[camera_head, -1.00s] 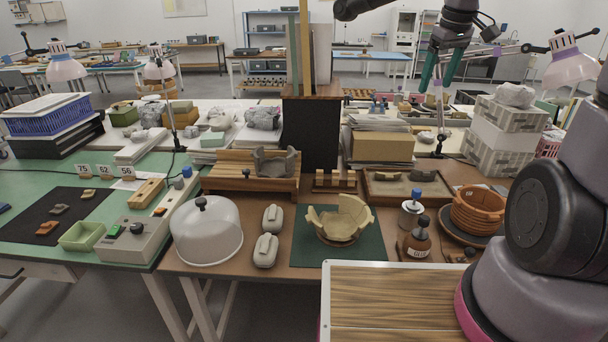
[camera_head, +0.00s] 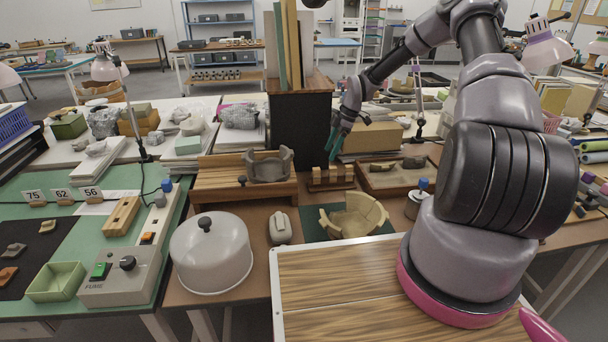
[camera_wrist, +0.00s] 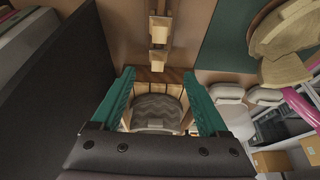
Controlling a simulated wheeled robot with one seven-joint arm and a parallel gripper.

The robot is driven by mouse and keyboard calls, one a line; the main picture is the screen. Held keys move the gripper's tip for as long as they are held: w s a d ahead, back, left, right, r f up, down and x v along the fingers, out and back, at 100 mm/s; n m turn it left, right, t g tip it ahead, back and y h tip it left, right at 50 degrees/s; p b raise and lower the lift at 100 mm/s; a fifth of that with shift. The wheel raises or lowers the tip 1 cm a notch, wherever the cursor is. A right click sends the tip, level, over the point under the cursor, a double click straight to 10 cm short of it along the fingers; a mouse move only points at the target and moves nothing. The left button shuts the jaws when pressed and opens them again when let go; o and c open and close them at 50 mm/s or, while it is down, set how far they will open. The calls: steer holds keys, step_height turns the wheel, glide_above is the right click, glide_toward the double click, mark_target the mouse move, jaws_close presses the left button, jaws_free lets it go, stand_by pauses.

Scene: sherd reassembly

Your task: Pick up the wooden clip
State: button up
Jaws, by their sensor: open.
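Several small pale wooden clips (camera_head: 332,174) stand in a row on a dark wooden rack, in front of the black box. In the wrist view, pale clips (camera_wrist: 158,53) show in a line at the top centre, beyond my fingertips. My gripper (camera_head: 334,152) has teal fingers and hangs just above the rack. In the wrist view my gripper (camera_wrist: 158,74) is open, with nothing held between its fingers. A grey patterned piece (camera_wrist: 156,110) on wood shows between the fingers, farther down. I cannot tell the exact gap between fingertips and clips.
The tall black box (camera_head: 299,130) stands close behind the rack. A wooden stand with a grey vessel (camera_head: 268,166) is to the left. A broken tan bowl (camera_head: 355,215) sits in front on a green mat. A tray with sherds (camera_head: 397,176) is to the right.

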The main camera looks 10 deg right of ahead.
mark_target(319, 168)
steer(key=x, duration=1.2)
steer(key=shift+w+a+r, duration=0.15)
steer(key=shift+w+a, duration=0.05)
steer(key=shift+a, duration=0.2)
steer(key=c, duration=0.9)
